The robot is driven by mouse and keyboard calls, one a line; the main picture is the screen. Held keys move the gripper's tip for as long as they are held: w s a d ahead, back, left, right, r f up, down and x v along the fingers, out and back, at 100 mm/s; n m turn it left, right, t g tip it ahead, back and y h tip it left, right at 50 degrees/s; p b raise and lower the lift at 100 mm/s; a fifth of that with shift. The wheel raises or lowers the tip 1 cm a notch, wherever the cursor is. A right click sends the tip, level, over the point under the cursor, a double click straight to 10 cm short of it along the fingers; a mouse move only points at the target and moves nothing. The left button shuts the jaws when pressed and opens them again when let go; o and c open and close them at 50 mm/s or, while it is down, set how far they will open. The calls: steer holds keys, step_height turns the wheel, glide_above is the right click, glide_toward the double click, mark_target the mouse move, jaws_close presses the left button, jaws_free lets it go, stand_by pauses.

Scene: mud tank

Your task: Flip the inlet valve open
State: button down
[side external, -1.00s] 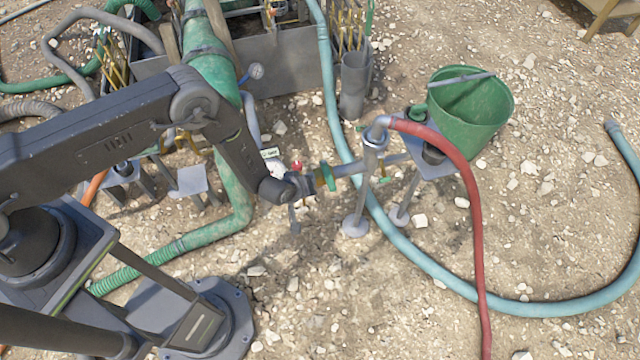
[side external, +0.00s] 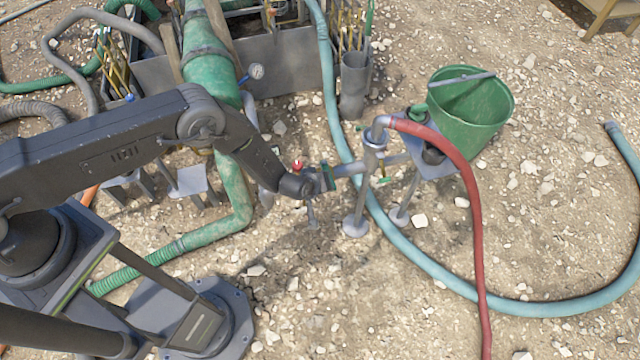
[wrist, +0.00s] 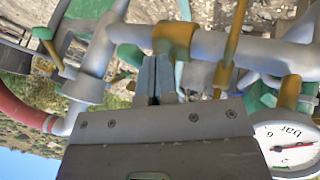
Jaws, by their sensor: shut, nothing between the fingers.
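A grey pipe run (side external: 350,170) with brass valve bodies and green handles lies at the end of my arm. My gripper (side external: 324,181) is at its left end, beside a green handle (side external: 325,168) that it partly covers. In the wrist view my gripper's fingers (wrist: 155,76) are shut with nothing between them. They are just in front of a brass valve body (wrist: 176,40) on the grey pipe; contact cannot be told. A green patch shows left of the fingers. No label tells which valve is the inlet valve.
A pressure gauge (wrist: 294,143) is at right in the wrist view. A second green lever (side external: 384,180), a red hose (side external: 470,190) and a green bucket (side external: 485,125) are to the right.

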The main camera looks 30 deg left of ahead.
steer(key=shift+w+d, duration=0.1)
steer(key=shift+d, duration=0.25)
steer(key=shift+w+d, duration=0.45)
steer(key=shift+d, duration=0.3)
steer(key=w+d, duration=0.3)
steer(key=w, duration=0.3)
steer(key=shift+w, duration=0.2)
stand_by(0.7)
steer(key=shift+s, duration=0.1)
